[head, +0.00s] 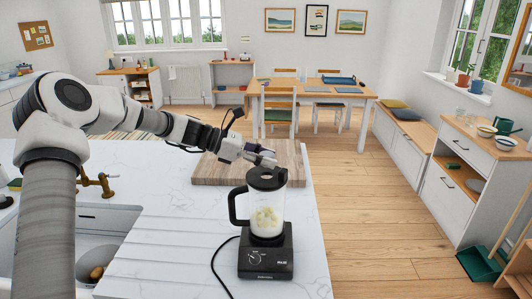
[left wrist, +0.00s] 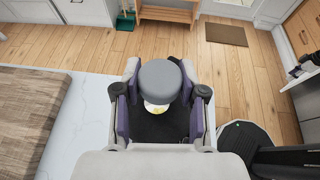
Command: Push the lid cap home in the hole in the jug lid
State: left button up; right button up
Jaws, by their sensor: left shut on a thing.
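The grey, round lid cap (left wrist: 160,82) sits between the fingers of my left gripper (left wrist: 160,103) in the left wrist view. My left gripper also shows in the head view (head: 266,160), shut on the cap just above the dark jug lid (head: 266,179). In the left wrist view the lid (left wrist: 160,127) is below the cap, and pale contents show through just beneath it. The clear jug (head: 266,213) stands upright on its black blender base (head: 266,255), with pale pieces inside. The fingers partly hide the cap and hole in the head view. My right gripper is out of view.
A wooden board (head: 215,172) lies on the white marble counter (head: 185,240) behind and left of the blender. A black cord (head: 214,262) curves left of the base. The counter edge is close on the blender's right. A sink is at the lower left.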

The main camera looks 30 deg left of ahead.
aim_at(266, 169)
pick_arm(q)
jog(key=shift+f, duration=0.7)
jog(key=shift+w+f+b, duration=0.25)
jog(key=shift+f+b, duration=0.15)
jog(key=shift+f, duration=0.1)
jog(key=shift+s+r, duration=0.15)
jog(key=shift+s, duration=0.05)
jog(key=shift+w, duration=0.2)
jog(key=shift+p, duration=0.3)
jog(key=shift+s, duration=0.1)
jog(key=shift+p, duration=0.35)
jog(key=shift+f+b, duration=0.6)
jog(key=shift+f, duration=0.3)
